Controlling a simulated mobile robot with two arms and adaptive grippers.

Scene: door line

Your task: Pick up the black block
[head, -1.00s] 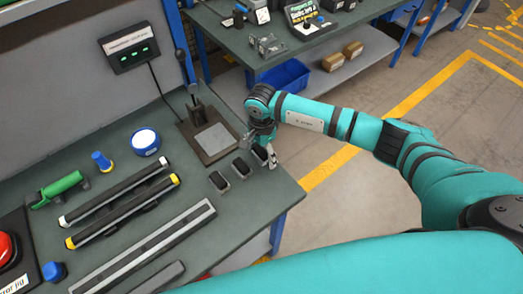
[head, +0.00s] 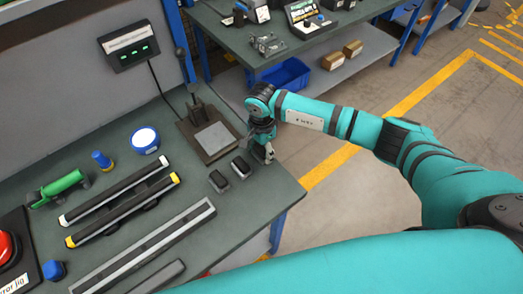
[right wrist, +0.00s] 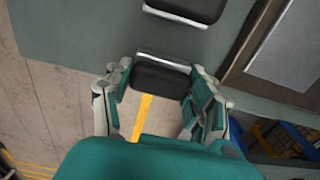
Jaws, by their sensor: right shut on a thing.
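My right gripper (head: 264,155) is at the right edge of the workbench, pointing down. In the right wrist view, its fingers (right wrist: 160,100) are closed on either side of a black block (right wrist: 160,78) with a light metal strip along its edge. In the head view this block is hidden at the gripper. Two more black blocks stand in a row on the bench, a nearer one (head: 218,181) and a middle one (head: 241,167). A black block also shows at the top of the right wrist view (right wrist: 187,10). My left gripper is not in view.
A dark plate with a grey pad and a lever (head: 212,138) stands just left of the gripper. Long bars (head: 125,210), a blue-and-white round (head: 145,140) and a green tool (head: 62,184) lie farther left. A blue bin (head: 285,75) is on a shelf behind.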

